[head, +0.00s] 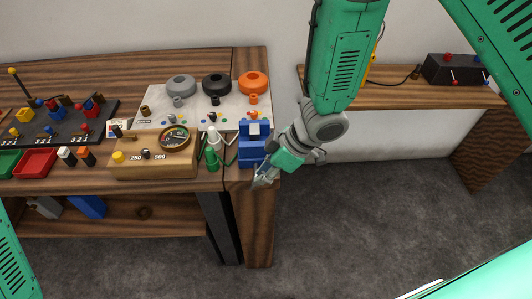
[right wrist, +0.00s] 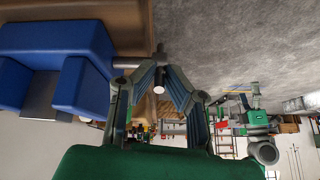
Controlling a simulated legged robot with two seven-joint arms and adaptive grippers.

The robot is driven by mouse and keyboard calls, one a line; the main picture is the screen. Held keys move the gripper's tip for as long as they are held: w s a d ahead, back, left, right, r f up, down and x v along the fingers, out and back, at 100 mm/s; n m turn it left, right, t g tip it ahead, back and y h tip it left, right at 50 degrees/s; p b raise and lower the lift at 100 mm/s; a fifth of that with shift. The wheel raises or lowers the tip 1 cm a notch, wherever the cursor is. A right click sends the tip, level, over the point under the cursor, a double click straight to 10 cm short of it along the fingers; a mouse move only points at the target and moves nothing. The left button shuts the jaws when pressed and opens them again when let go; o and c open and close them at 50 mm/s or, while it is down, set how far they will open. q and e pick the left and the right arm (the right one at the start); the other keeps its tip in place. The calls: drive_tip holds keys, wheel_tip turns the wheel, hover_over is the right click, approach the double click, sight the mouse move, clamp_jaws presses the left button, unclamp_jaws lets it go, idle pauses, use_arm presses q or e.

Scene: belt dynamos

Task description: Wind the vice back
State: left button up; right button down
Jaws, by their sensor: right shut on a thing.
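The blue vice (head: 252,151) stands at the front right corner of the wooden bench, with a small pale piece (head: 254,129) at its top. It fills the upper left of the right wrist view (right wrist: 85,82). My right gripper (head: 264,176) is at the front of the vice, just past the bench edge. In the right wrist view my right gripper (right wrist: 160,92) has its fingers closed around a short grey handle (right wrist: 159,76) with a pale round end. The handle's join to the vice is partly hidden by the fingers. My left gripper is not in view.
Left of the vice stand a green bottle-like piece (head: 212,149) and a wooden box with a dial (head: 155,163). Grey, black and orange rings (head: 253,83) sit on a pale board behind. A side shelf (head: 390,95) holds a black box (head: 452,69). Floor in front is clear.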

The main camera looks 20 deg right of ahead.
sight(252, 180)
drive_tip(key=h+p, duration=0.1)
drive_tip(key=p, duration=0.1)
drive_tip(key=a+h+p, duration=0.1)
drive_tip(key=p, duration=0.1)
drive_tip(key=shift+w+r+g+h+p, duration=0.25)
drive_tip(key=shift+r+g+h+p, duration=0.05)
drive_tip(key=shift+r+g+p, duration=0.1)
drive_tip(key=shift+a+h, duration=0.15)
drive_tip(key=shift+h, duration=0.15)
drive_tip(key=shift+w+a+f+g+h+p, duration=0.15)
drive_tip(key=shift+g+h+p, duration=0.15)
drive_tip(key=shift+h+p, duration=0.3)
drive_tip(key=shift+a+f+h, duration=0.1)
drive_tip(key=shift+a+h, duration=0.1)
drive_tip(key=shift+h, duration=0.7)
drive_tip(key=shift+a+f+g+h+b, duration=0.1)
drive_tip(key=shift+a+g+h+b, duration=0.3)
drive_tip(key=shift+h, duration=0.4)
drive_tip(key=shift+w+a+f+h, duration=0.1)
drive_tip(key=shift+a+h, duration=0.1)
drive_tip(key=shift+h, duration=0.5)
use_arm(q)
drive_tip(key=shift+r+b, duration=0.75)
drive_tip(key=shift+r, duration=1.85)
use_arm(e)
drive_tip(key=shift+a+f+g+h, duration=0.15)
drive_tip(key=shift+g+h, duration=0.25)
drive_tip(key=shift+h, duration=0.4)
